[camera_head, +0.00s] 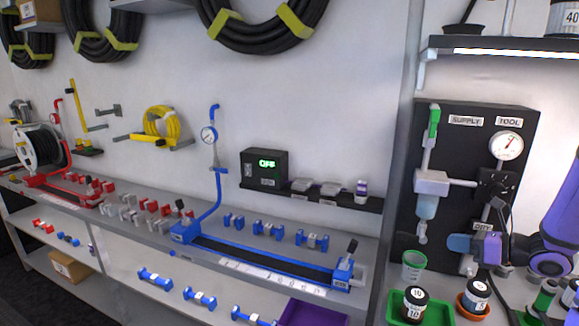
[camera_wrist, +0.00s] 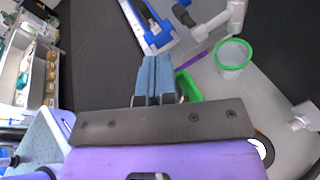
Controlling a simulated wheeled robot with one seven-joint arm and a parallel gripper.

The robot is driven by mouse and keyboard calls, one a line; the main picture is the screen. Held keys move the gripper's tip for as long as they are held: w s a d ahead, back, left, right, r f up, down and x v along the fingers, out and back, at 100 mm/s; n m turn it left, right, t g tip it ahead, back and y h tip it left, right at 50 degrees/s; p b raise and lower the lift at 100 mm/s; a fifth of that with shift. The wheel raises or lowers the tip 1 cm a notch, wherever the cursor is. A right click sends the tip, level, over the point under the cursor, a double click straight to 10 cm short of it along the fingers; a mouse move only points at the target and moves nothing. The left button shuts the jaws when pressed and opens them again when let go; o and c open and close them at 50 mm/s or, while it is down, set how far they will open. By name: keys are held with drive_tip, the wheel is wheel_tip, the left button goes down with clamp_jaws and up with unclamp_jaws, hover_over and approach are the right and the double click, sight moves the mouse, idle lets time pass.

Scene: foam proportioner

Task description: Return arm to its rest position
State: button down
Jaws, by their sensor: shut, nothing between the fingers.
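My gripper (camera_wrist: 153,75) shows in the wrist view with its two blue fingers pressed together and nothing between them. In the head view my gripper (camera_head: 459,243) is at the right, in front of the lower part of the black panel (camera_head: 460,140). My purple arm reaches in from the right edge. The gripper is above and behind the bench items, near a clear cup with a green rim (camera_head: 413,265). The cup also shows in the wrist view (camera_wrist: 232,57), right of the fingers and apart from them.
A green tray (camera_head: 396,309) holds a black-lidded jar (camera_head: 413,304); another jar (camera_head: 476,294) stands beside it. The panel carries a gauge (camera_head: 506,145) and a valve assembly (camera_head: 432,183). A blue test rig (camera_head: 265,259) is on the shelf at left. The space left of the gripper looks open.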

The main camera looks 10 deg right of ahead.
drive_tip(key=s+a+r+n+g+h, duration=0.1)
drive_tip(key=s+a+r+n+g, duration=0.4)
drive_tip(key=a+n, duration=0.3)
drive_tip(key=s+a+r+n+g, duration=0.3)
drive_tip(key=a+r+n+g, duration=0.1)
drive_tip(key=a+r+n, duration=0.4)
drive_tip(key=s+a+r+n+t+h, duration=0.2)
drive_tip(key=s+a+r+n+h, duration=0.1)
drive_tip(key=s+r+n+h, duration=0.5)
drive_tip(key=s+n, duration=0.3)
drive_tip(key=n, duration=0.3)
drive_tip(key=shift+s+a+r+n+t+h, duration=0.15)
drive_tip(key=shift+s+r+n+t+h, duration=0.15)
drive_tip(key=shift+n+t, duration=0.1)
drive_tip(key=shift+w, duration=0.1)
idle(2.2)
